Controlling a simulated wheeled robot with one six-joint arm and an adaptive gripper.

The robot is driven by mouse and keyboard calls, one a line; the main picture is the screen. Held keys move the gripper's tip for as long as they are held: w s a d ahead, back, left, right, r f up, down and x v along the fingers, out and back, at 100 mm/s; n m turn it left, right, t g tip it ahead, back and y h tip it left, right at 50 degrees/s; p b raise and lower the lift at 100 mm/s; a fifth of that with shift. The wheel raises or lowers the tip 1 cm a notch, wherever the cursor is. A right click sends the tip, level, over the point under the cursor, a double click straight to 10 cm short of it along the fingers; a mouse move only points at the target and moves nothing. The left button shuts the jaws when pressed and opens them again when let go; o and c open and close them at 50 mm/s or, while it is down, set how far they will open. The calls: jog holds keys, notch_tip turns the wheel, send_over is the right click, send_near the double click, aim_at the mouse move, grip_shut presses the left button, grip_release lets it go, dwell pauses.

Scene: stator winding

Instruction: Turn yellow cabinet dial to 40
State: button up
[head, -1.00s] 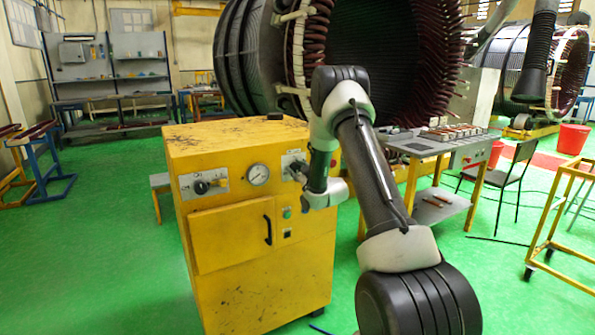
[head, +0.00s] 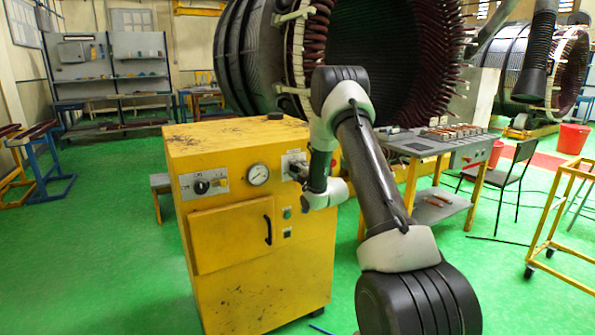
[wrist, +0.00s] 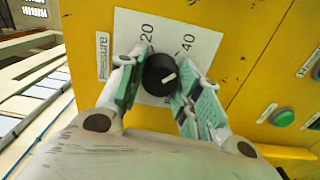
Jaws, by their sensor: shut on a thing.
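The yellow cabinet (head: 232,240) stands left of my arm in the head view. Its black pressure dial (wrist: 158,74) sits on a white plate (wrist: 132,24) marked 20 and 40 in the wrist view. My gripper (wrist: 162,84) is shut on the dial, one green-padded finger on each side. The dial's white mark lies right of its middle and slants up to the right; the 40 is above and to the right of the dial. In the head view my gripper (head: 293,172) is at the cabinet's upper right front and hides most of the dial.
A round gauge (head: 258,174) and another black knob (head: 201,187) are left of my gripper. A door handle (head: 267,230) and green button (head: 287,213) are below. A grey table (head: 420,146) stands right, beyond my arm. The large stator (head: 270,60) is behind.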

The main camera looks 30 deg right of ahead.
jog(key=shift+n, duration=1.2)
jog(key=shift+f, duration=0.1)
jog(key=o, duration=1)
jog(key=s, duration=1.2)
jog(key=shift+d, duration=0.15)
